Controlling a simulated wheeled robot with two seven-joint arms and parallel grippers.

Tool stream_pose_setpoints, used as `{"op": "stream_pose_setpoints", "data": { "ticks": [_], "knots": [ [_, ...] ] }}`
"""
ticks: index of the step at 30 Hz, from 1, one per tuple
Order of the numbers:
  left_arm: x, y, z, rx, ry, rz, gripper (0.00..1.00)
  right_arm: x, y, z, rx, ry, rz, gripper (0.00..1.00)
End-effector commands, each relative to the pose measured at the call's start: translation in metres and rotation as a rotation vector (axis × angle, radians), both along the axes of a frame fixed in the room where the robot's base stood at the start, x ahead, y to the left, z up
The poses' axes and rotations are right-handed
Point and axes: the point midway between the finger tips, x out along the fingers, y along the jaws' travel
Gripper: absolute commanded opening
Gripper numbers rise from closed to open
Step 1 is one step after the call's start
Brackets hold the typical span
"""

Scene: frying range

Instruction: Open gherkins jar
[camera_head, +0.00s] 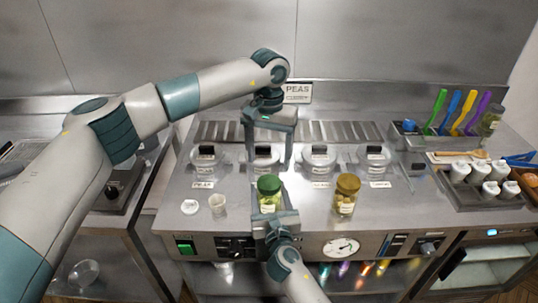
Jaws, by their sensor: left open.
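A jar with a green lid (269,184) and pale green contents stands near the front of the steel range. A second jar with a gold-brown lid (346,184) stands to its right. The labels are too small to read, so I cannot tell which holds gherkins. My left gripper (269,158) is open and empty, pointing down behind the green-lidded jar and apart from it. My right gripper (272,210) is at the front of the green-lidded jar, hiding its lower part. Whether its jaws are closed on the jar cannot be seen.
A white cup (217,204) and a small white dish (189,207) stand left of the jars. Several lidded wells with black handles line the range behind. A tray of white containers (488,197) and coloured utensils (462,112) are at the right.

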Motion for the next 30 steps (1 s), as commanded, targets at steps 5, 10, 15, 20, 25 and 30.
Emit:
{"op": "stream_pose_setpoints", "data": {
  "ticks": [5, 10, 15, 20, 25, 30],
  "knots": [
    [0.000, 0.000, 0.000, 0.000, 0.000, -0.069, 0.68, 0.000, 0.000, -0.001, -0.001, 0.001, -0.001, 0.00],
    [0.000, 0.000, 0.000, 0.000, 0.000, -0.078, 0.68, 0.000, 0.000, -0.001, -0.001, 0.001, -0.001, 0.00],
    [0.000, 0.000, 0.000, 0.000, 0.000, -0.077, 0.68, 0.000, 0.000, -0.001, -0.001, 0.001, -0.001, 0.00],
    [0.000, 0.000, -0.003, 0.000, 0.001, -0.076, 0.68, 0.000, 0.000, -0.001, -0.001, 0.001, -0.001, 0.00],
    [0.000, 0.000, -0.016, 0.001, 0.002, -0.076, 0.68, 0.000, 0.000, -0.001, -0.001, 0.001, -0.001, 0.00],
    [0.000, 0.000, -0.036, 0.000, 0.001, -0.076, 0.68, 0.000, 0.000, -0.001, -0.001, 0.001, -0.001, 0.00]
  ]
}}
